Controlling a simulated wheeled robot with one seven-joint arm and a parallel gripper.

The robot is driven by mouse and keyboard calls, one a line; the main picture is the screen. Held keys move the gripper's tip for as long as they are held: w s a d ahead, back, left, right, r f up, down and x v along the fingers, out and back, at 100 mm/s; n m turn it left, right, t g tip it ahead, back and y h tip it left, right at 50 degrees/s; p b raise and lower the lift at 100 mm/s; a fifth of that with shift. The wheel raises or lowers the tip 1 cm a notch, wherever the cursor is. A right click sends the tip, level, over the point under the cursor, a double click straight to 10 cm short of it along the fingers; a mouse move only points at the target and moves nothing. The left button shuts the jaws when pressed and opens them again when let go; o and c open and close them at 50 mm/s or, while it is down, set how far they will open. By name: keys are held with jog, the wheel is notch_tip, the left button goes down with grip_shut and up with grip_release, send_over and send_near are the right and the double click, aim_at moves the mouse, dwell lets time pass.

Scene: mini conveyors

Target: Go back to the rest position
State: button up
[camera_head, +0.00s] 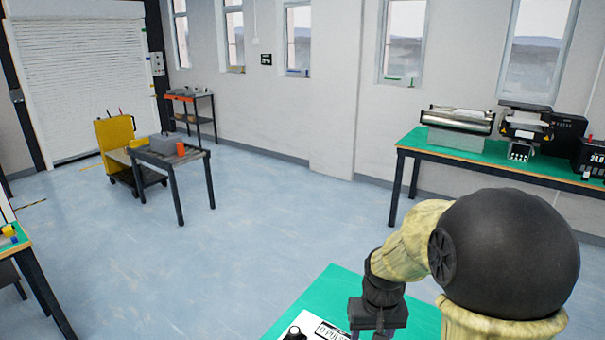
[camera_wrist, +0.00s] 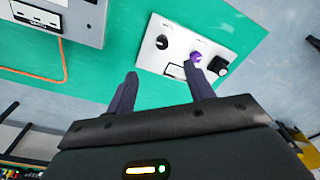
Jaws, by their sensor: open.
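My gripper (camera_wrist: 160,88) shows in the wrist view with its two dark fingers apart and nothing between them. It is above a green-topped table (camera_wrist: 110,75). A white panel (camera_wrist: 184,33) with black knobs and a small purple part lies on that table, just beyond the fingertips. The right fingertip overlaps the purple part (camera_wrist: 196,57) in the picture; I cannot tell whether they touch. Part of the panel (camera_head: 318,328) shows at the bottom edge there.
A grey box (camera_wrist: 65,18) and an orange cable (camera_wrist: 62,65) are on the near table. A green bench (camera_head: 480,158) with machines stands along the right wall. A dark table (camera_head: 165,157) and a yellow cart (camera_head: 113,135) stand at the left. The blue floor between is clear.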

jog(key=s+r+t+p, duration=0.1)
jog(key=s+r+p, duration=0.2)
jog(key=s, duration=0.6)
jog(key=shift+s+r+t, duration=0.25)
jog(key=shift+r+t, duration=0.05)
jog(key=shift+r, duration=0.5)
dwell(1.6)
